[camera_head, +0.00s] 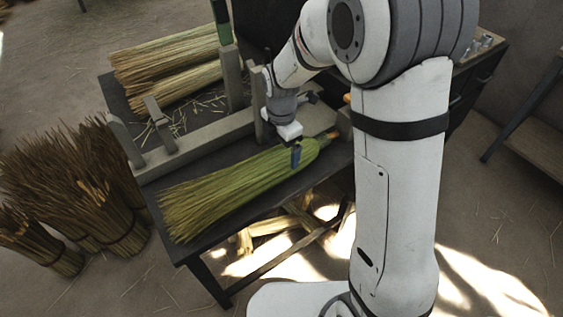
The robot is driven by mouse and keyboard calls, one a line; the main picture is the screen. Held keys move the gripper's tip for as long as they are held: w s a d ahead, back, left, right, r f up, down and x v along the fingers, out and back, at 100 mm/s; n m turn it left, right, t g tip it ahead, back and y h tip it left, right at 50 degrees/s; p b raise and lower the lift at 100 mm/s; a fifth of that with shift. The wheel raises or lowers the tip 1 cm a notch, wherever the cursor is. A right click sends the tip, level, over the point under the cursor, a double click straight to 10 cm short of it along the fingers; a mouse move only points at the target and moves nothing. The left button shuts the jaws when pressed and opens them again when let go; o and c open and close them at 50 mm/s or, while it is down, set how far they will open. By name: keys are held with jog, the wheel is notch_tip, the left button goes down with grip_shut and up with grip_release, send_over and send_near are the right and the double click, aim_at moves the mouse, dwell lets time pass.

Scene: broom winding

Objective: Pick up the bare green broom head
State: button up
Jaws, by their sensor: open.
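The green broom head (228,190) lies flat on the dark bench (205,225) along its front edge. Its bristles fan out to the left, and its narrow bound end points right, partly hidden by my arm. My gripper (296,155) is open and sits at the narrow end of the broom head, pointing down. One blue-grey finger shows in front of the bristles; the other finger is hidden. I cannot tell whether the fingers touch the bristles.
A grey wooden fixture with upright posts (190,145) stands just behind the broom head. Straw bundles (165,65) lie at the back of the bench. Brown bristle bundles (75,185) stand on the floor at left. A side table (535,145) is at right.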

aim_at(282, 161)
notch_tip(282, 161, down, 7)
jog(key=shift+w+d+r+b, duration=0.1)
jog(key=shift+w+r+b, duration=0.05)
jog(key=shift+b, duration=0.3)
jog(key=shift+c, duration=0.6)
jog(key=c, duration=1.3)
